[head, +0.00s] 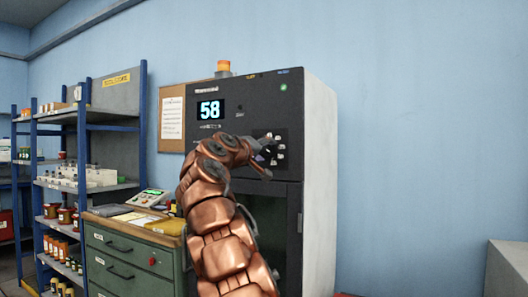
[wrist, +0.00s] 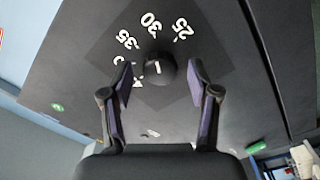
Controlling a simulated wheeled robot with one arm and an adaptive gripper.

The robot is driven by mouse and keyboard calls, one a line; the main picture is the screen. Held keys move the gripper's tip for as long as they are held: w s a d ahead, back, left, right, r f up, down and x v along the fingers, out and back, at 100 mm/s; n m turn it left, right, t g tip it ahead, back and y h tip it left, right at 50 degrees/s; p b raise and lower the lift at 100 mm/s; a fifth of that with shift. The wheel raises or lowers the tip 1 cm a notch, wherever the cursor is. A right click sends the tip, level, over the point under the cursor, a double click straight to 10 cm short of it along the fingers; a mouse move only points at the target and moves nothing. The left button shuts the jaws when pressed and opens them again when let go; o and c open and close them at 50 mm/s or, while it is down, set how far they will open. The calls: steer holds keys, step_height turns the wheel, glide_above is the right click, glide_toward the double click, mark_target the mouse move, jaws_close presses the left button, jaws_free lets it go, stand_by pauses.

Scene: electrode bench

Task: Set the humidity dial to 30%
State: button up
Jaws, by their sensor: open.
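The humidity dial is a round black knob (wrist: 160,70) with a short white mark, on a dark square panel with white numbers. In the wrist view, 25, 30 (wrist: 150,23) and 35 show around its far side; a further number is partly hidden by the left finger. The mark runs nearly up and down in the picture; I cannot tell exactly which number it points to. My gripper (wrist: 159,76) is open, with one finger on each side of the knob and gaps visible. In the head view, my gripper (head: 262,157) is at the dial panel and the knob is hidden.
The dial is on the front of a tall cabinet (head: 318,190), whose lit display (head: 208,109) reads 58. A green drawer unit (head: 130,262) stands left of it, and a blue-framed shelf (head: 141,130) is farther left. The blue wall at right is bare.

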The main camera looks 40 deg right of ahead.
mark_target(266, 150)
steer(key=shift+a, duration=0.1)
steer(key=shift+v, duration=0.85)
steer(key=shift+s+a, duration=0.15)
steer(key=shift+a, duration=0.45)
steer(key=v, duration=0.9)
steer(key=shift+d, duration=0.1)
